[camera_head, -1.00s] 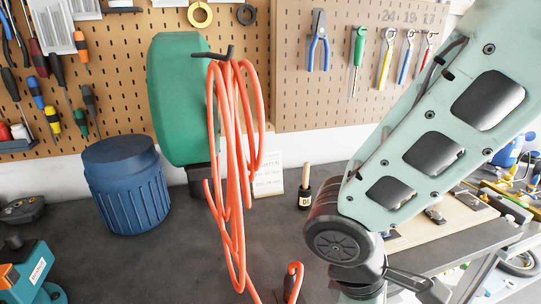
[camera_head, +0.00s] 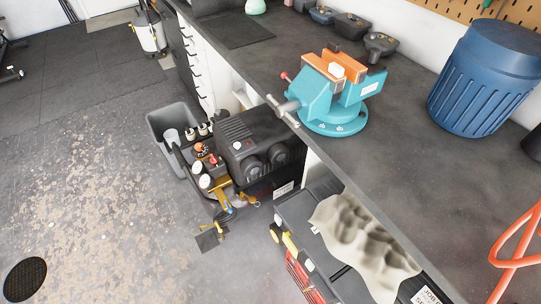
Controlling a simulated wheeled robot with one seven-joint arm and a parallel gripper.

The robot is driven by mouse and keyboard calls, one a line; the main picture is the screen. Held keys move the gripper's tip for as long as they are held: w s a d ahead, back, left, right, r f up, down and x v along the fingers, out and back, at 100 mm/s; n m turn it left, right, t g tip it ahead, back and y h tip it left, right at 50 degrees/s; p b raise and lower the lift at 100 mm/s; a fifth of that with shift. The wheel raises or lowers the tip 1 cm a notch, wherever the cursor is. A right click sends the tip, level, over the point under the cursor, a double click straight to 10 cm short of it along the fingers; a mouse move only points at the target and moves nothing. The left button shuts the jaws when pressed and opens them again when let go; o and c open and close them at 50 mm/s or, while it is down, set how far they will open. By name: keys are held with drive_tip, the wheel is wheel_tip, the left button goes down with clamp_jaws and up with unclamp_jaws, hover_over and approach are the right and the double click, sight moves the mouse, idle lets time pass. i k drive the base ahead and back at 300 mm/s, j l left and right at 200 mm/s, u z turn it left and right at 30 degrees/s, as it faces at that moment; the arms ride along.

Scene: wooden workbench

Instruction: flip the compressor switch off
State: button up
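The black compressor (camera_head: 250,135) stands on the floor beside the bench, left of centre. Its top is a dark ribbed housing, with round dark parts facing the front. At its left side are white-faced gauges (camera_head: 206,181), a red knob (camera_head: 213,160) and brass fittings (camera_head: 223,188). A small white spot (camera_head: 237,146) shows on the housing; I cannot tell whether it is the switch. The switch and its position are too small to make out. My gripper is not in view.
The bench (camera_head: 400,180) edge overhangs near the compressor, with a teal vise (camera_head: 325,100) above it. A grey bin (camera_head: 160,125) stands behind left. A black case with a cloth (camera_head: 365,245) lies in front right. The floor at left is mostly clear.

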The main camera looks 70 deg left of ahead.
sight(214, 160)
drive_tip(key=u, duration=2.8)
drive_tip(key=j+z, duration=0.1)
drive_tip(key=z, duration=0.2)
drive_tip(key=i+j+z, duration=0.1)
drive_tip(key=z, duration=0.2)
drive_tip(key=i+j+z, duration=0.1)
drive_tip(key=j+z, duration=0.15)
drive_tip(key=j, duration=0.65)
drive_tip(key=j+z, duration=0.3)
drive_tip(key=j, duration=2.45)
drive_tip(key=i+z, duration=0.05)
drive_tip(key=i, duration=0.05)
